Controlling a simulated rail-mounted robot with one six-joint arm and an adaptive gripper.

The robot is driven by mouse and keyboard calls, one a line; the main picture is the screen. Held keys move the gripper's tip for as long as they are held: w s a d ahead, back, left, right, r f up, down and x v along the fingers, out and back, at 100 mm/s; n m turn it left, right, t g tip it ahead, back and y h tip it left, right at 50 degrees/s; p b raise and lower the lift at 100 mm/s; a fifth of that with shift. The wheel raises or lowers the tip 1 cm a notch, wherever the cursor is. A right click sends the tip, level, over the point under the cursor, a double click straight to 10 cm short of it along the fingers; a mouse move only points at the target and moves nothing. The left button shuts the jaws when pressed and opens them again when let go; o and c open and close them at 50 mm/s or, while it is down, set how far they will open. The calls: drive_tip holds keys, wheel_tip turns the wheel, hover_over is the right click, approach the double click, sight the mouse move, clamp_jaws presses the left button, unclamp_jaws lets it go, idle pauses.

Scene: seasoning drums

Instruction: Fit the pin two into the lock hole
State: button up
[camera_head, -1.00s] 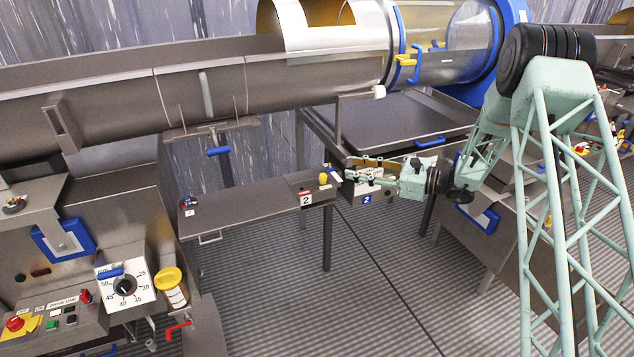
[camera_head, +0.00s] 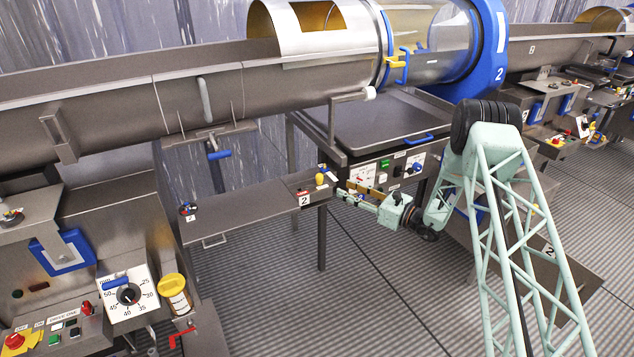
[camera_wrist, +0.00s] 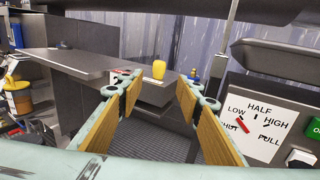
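My gripper (camera_head: 343,188) is open and empty beside the right end of the grey shelf marked 2. In the wrist view its tan-padded fingers (camera_wrist: 159,84) are spread wide. A yellow rounded knob (camera_head: 320,178), perhaps the top of pin two, stands upright at the shelf's right end. In the wrist view the yellow knob (camera_wrist: 159,69) shows between the fingertips, farther off and apart from them. A small blue and yellow part (camera_wrist: 193,74) is beyond the right fingertip. I cannot make out the lock hole.
The grey shelf (camera_head: 250,205) runs left from the knob. A control panel (camera_wrist: 262,118) with a dial is close on the right in the wrist view. A large drum (camera_head: 330,50) lies above. A yellow-lidded jar (camera_head: 174,292) is at lower left. Floor in front is clear.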

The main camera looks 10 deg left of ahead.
sight(322, 179)
drive_tip(key=shift+w, duration=0.1)
idle(0.3)
drive_tip(key=x, duration=0.8)
drive_tip(key=shift+a, duration=0.2)
drive_tip(key=shift+w, duration=0.1)
drive_tip(key=shift+b+x, duration=0.35)
drive_tip(key=shift+x, duration=2.25)
drive_tip(key=shift+a, duration=0.1)
drive_tip(key=c, duration=1)
